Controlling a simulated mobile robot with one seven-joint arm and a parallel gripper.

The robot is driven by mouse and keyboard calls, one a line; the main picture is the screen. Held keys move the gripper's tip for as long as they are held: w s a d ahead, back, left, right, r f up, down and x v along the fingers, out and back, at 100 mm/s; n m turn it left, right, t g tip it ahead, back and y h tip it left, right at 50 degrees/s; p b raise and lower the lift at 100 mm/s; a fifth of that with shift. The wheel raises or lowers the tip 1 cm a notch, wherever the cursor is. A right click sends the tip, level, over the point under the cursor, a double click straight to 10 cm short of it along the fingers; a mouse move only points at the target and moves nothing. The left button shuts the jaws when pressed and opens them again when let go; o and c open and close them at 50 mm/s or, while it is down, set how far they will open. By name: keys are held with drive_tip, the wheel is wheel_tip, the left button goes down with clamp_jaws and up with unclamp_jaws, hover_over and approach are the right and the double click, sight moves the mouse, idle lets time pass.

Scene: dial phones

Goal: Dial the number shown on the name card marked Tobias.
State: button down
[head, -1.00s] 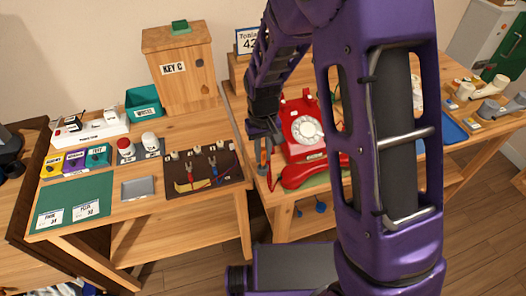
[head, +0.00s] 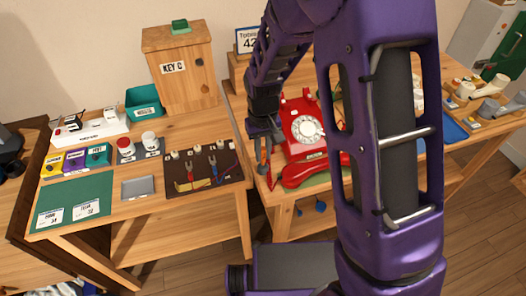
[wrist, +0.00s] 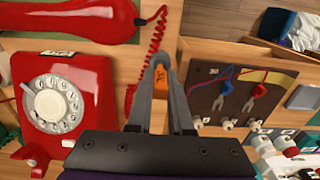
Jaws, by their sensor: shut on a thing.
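The red dial phone (head: 300,125) stands on the right table; its white dial (head: 307,129) also shows in the wrist view (wrist: 57,104). Its red handset (head: 315,171) lies off the phone, in front of it, with a coiled red cord (wrist: 153,45). My gripper (wrist: 160,68) is shut on a small orange piece (wrist: 160,82) with dark marks. It is just left of the phone in the head view (head: 263,150), apart from the dial.
My arm hides much of the right table.

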drive_tip(key=shift+f+b, duration=1)
drive_tip(key=shift+f, duration=0.3)
drive_tip(key=c, duration=0.8)
unclamp_jaws()
drive_tip(key=shift+o, duration=0.2)
drive_tip(key=shift+r, duration=0.1)
wheel_tip(320, 180, up, 17)
drive_tip(key=p, duration=0.2)
drive_tip(key=shift+r, duration=0.15)
